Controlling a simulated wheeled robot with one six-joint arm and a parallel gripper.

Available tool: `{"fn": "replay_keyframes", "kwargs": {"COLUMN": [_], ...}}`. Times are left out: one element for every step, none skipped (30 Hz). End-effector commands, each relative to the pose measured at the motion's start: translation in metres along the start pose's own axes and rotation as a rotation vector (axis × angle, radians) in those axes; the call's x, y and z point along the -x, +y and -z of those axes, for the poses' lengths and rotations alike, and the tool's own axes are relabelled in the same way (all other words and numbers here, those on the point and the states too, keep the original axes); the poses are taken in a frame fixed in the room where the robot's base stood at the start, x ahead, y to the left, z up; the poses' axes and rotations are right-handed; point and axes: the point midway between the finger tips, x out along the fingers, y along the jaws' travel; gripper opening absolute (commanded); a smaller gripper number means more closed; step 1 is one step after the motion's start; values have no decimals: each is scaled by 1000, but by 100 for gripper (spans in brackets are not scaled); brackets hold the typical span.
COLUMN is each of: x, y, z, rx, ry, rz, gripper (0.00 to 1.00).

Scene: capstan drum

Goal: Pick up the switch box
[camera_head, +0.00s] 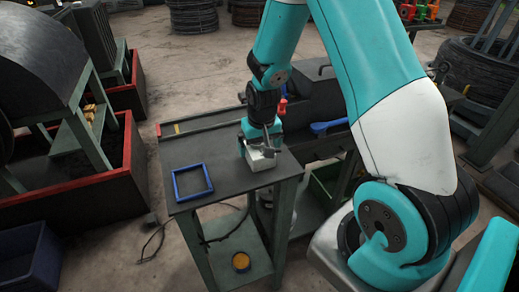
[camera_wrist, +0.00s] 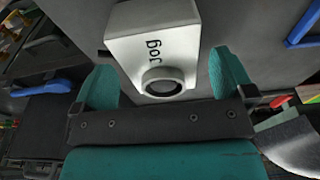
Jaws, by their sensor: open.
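The switch box is a white box (camera_head: 260,161) on the dark table top (camera_head: 215,152), near its right part. In the wrist view the box (camera_wrist: 150,38) shows the word "Jog" and a round dark button (camera_wrist: 163,82) at its near end. My gripper (camera_head: 262,143) is right over the box and partly hides it in the head view. In the wrist view its two teal fingers (camera_wrist: 165,76) stand open, one on each side of the button end, with a gap on both sides. I cannot tell how far the fingertips are above the table.
An empty blue square frame (camera_head: 192,181) lies on the table to the left of the box. A dark machine (camera_head: 312,98) with a blue handle (camera_head: 328,127) stands behind and right. A red-rimmed bin (camera_head: 120,165) stands left of the table. A yellow roll (camera_head: 241,261) sits on the lower shelf.

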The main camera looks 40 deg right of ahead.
Motion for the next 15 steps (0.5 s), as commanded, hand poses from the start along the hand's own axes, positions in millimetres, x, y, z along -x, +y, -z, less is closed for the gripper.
{"fn": "replay_keyframes", "kwargs": {"x": [-5, -8, -12, -14, -15, -17, -17, -18, -18, -18, -18, -18, -18, -18, -18], "y": [0, 0, 0, 0, 0, 0, 0, 0, 0, 0, 0, 0, 0, 0, 0], "z": [0, 0, 0, 0, 0, 0, 0, 0, 0, 0, 0, 0, 0, 0, 0], "rx": [0, 0, 0, 0, 0, 0, 0, 0, 0, 0, 0, 0, 0, 0, 0], "ry": [-2, -2, -2, 0, 0, 0, 0, 1, 1, 1, 1, 1, 1, 1, 1], "rz": [0, 0, 0, 0, 0, 0, 0, 0, 0, 0, 0, 0, 0, 1, 1], "gripper": [100, 100, 100, 100, 100, 100, 100, 100, 100, 100, 100, 100, 98, 91, 82]}}
